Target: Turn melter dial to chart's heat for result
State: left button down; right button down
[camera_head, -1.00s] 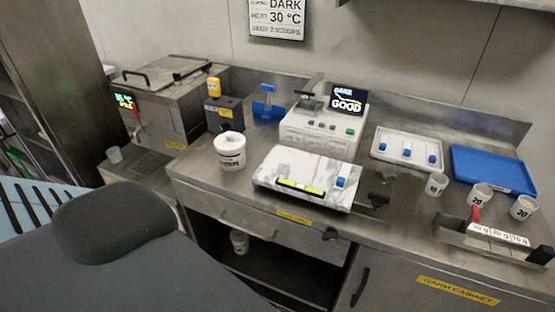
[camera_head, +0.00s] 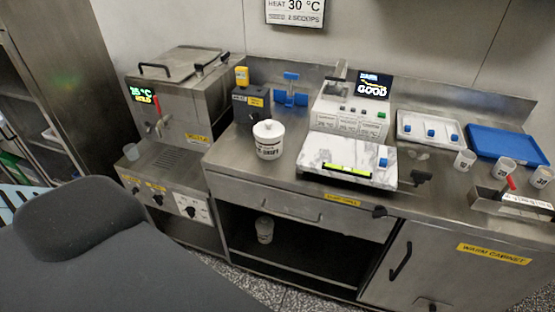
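The melter (camera_head: 175,95) is a steel box at the back left with a small lit display (camera_head: 141,96) on its front; the digits are too small to read surely. Below its drip shelf is a front panel with several black knobs, among them a dial (camera_head: 191,211) on a white plate at the right. Which way its pointer faces is too small to tell. The wall chart (camera_head: 296,11) is cut off at the top; "HEAT 30 °C" and a line about 2 scoops show. The result screen (camera_head: 374,87) on the white tester (camera_head: 345,122) reads "GOOD" under a smaller word. Neither gripper shows.
A white lidded tub (camera_head: 268,139) and a marble-patterned slab (camera_head: 347,162) stand on the steel counter. White and blue trays (camera_head: 508,145) and several cups are at the right. An open shelf and the warm cabinet (camera_head: 440,262) lie below. The floor before the melter is partly hidden by my body.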

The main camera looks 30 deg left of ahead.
aim_at(190, 210)
jog(key=k+j, duration=0.25)
jog(key=j, duration=0.15)
jog(key=k+j, duration=0.2)
jog(key=j, duration=0.25)
jog(key=k+j, duration=0.25)
jog(key=j, duration=0.15)
jog(key=k+j, duration=0.25)
jog(key=j, duration=0.15)
jog(key=k+j, duration=0.2)
jog(key=j, duration=0.2)
jog(key=k+j, duration=0.25)
jog(key=j, duration=0.2)
